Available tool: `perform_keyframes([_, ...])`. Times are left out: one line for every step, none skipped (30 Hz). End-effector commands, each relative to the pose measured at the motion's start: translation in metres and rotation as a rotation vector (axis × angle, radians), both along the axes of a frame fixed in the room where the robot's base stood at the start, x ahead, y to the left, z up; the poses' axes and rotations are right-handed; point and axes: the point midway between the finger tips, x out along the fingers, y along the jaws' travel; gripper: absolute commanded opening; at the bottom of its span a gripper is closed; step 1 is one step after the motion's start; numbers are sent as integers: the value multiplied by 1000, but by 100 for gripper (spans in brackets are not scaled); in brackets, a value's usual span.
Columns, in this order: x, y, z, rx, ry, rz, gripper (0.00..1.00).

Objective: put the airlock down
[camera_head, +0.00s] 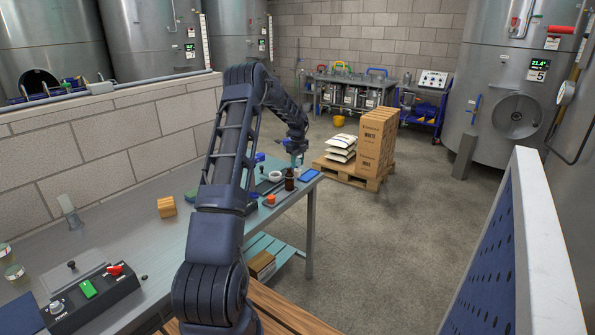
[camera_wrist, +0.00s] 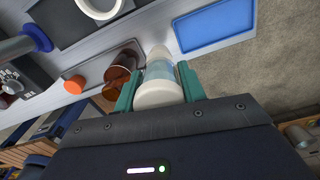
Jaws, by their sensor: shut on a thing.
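My gripper (camera_wrist: 157,84) is shut on the airlock (camera_wrist: 160,75), a clear, pale blue cylinder with a white cap, held between two teal fingers in the wrist view. In the head view my gripper (camera_head: 295,157) is over the far right end of the metal bench (camera_head: 140,235). The airlock is small there and hard to make out. A brown bottle (camera_head: 290,181) stands close by; in the wrist view the brown glass (camera_wrist: 121,70) is just left of the airlock. I cannot tell whether the airlock touches the bench.
A blue tray (camera_wrist: 214,24) lies beside the airlock near the bench edge. A white bowl (camera_head: 275,176) and an orange-topped item (camera_head: 270,199) are close to the bottle. A wooden block (camera_head: 166,207) sits farther left.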

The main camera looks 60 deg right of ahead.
Motion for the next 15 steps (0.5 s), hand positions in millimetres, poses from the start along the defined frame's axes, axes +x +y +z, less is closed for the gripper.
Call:
perform_keyframes([0,0,-2,-1,0,0,17])
perform_keyframes([0,0,-3,-1,-1,0,17])
perform_keyframes([0,0,-5,-1,-1,0,17])
perform_keyframes([0,0,-6,-1,0,0,17])
perform_keyframes([0,0,-9,0,0,0,17])
perform_keyframes([0,0,-13,1,0,0,17])
perform_keyframes([-1,0,-17,1,1,0,17])
perform_keyframes([-1,0,-22,2,1,0,17])
perform_keyframes([-1,0,-28,2,1,0,17])
perform_keyframes([-1,0,-32,1,1,0,17])
perform_keyframes([-1,0,-36,1,1,1,17])
perform_keyframes([0,0,-40,1,0,1,17])
perform_keyframes([0,0,-43,1,0,1,17])
perform_keyframes([0,0,-44,0,-1,1,17])
perform_keyframes([0,0,-45,0,-1,1,17])
